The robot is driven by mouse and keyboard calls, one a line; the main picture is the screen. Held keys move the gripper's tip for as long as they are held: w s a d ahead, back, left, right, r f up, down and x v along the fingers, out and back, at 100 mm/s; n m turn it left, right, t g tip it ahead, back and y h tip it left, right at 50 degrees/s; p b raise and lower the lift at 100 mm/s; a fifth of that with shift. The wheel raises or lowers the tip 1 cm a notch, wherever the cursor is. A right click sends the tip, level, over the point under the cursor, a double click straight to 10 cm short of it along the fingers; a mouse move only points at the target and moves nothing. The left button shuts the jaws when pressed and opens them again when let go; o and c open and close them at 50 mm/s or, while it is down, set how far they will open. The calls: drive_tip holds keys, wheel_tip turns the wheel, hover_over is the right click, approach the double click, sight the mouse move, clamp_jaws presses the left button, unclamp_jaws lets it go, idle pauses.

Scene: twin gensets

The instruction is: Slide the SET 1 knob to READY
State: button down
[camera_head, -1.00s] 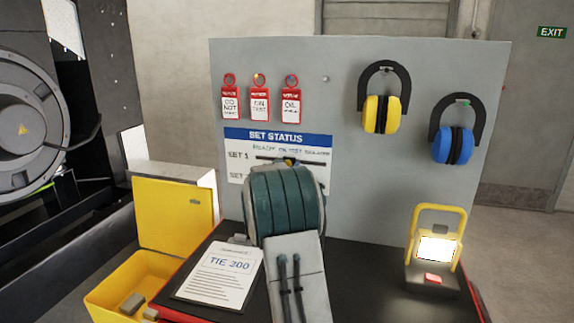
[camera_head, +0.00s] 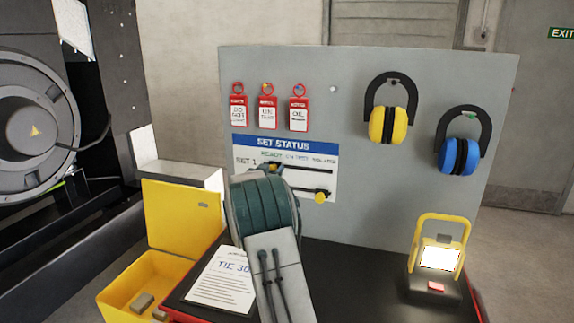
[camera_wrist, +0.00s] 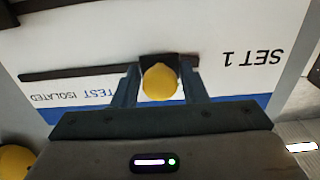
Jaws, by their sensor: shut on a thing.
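The SET STATUS board (camera_head: 325,157) hangs on the grey panel. It has a slot (camera_head: 312,170) for SET 1 and another below it. My gripper (camera_head: 273,168) is shut on the yellow SET 1 knob (camera_wrist: 160,82), which sits between both fingers in the wrist view (camera_wrist: 160,85). The knob is at the left end of its slot in the head view, near the SET 1 label and under the READY word (camera_head: 271,155). In the upside-down wrist view, TEST and ISOLATED show left of the knob; READY is hidden. The lower yellow knob (camera_head: 320,198) is at its slot's right part.
Three red tags (camera_head: 268,111) hang above the board. Yellow earmuffs (camera_head: 389,125) and blue earmuffs (camera_head: 459,156) hang to the right. A lit lamp (camera_head: 439,258), a TIE 300 sheet (camera_head: 220,280) and an open yellow box (camera_head: 180,215) are below.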

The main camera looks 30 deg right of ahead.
drive_tip(key=shift+w+a+r, duration=0.1)
drive_tip(key=shift+w+a, duration=0.6)
drive_tip(key=c, duration=1.1)
unclamp_jaws()
drive_tip(key=shift+w+a, duration=0.1)
drive_tip(key=b+v, duration=0.2)
drive_tip(key=v, duration=1.1)
drive_tip(key=shift+s+a+b, duration=0.25)
drive_tip(key=shift+a+b, duration=0.05)
